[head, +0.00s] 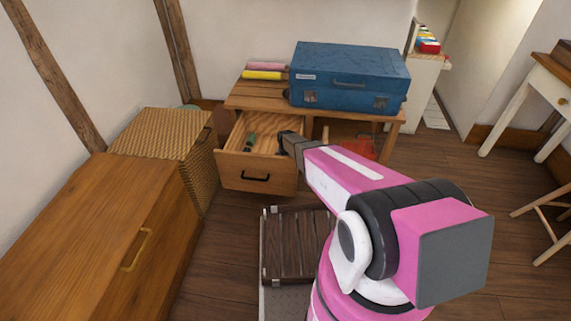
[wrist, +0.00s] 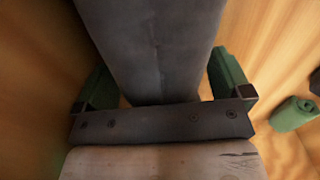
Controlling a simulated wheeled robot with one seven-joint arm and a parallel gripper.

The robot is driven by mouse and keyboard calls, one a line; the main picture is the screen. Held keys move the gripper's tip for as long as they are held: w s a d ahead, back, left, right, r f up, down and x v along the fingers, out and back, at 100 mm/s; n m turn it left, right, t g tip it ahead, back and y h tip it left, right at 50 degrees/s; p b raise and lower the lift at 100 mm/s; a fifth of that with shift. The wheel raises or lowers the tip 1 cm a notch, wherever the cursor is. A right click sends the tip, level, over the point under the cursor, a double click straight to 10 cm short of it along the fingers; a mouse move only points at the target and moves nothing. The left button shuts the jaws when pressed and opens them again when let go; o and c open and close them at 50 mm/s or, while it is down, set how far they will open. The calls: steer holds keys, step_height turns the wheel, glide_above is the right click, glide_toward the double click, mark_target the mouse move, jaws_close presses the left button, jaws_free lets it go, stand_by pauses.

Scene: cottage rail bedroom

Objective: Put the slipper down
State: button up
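My gripper (head: 288,142) reaches over the right part of the open drawer (head: 235,171), under the wooden table's top. In the wrist view, its two green-padded fingers stand on either side of a dark grey thing, which I take to be the slipper (wrist: 152,45). The fingers appear closed on it, and its far end runs out of the top of the picture. In the head view only a small dark shape shows at the gripper's tip. I cannot tell whether the slipper touches the drawer floor.
A green roll (head: 250,140) lies in the drawer, left of my gripper; the wrist view shows it at the right (wrist: 293,113). A blue suitcase (head: 348,75) sits on the table (head: 245,101). A slatted crate (head: 290,240) stands on the floor before the drawer. A wicker chest (head: 160,130) is left.

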steer(key=shift+r, duration=0.1)
step_height(320, 180, up, 12)
steer(key=shift+f, duration=0.1)
steer(key=s+d+r, duration=0.1)
steer(key=s+r, duration=0.1)
steer(key=s+d+r, duration=0.3)
steer(key=s+r, duration=0.1)
steer(key=shift+s+d, duration=0.35)
steer(key=shift+s, duration=0.05)
steer(key=shift+c, duration=1.4)
steer(key=shift+o, duration=1.4)
steer(key=s+d+r+n, duration=0.1)
steer(key=s+d+r, duration=0.3)
steer(key=s, duration=0.5)
steer(key=s+d+r+n, duration=0.1)
steer(key=s+d+r, duration=0.4)
steer(key=s+r, duration=0.3)
steer(key=shift+s+d+r, duration=0.2)
steer(key=shift+s+r, duration=0.15)
steer(key=shift+s, duration=0.05)
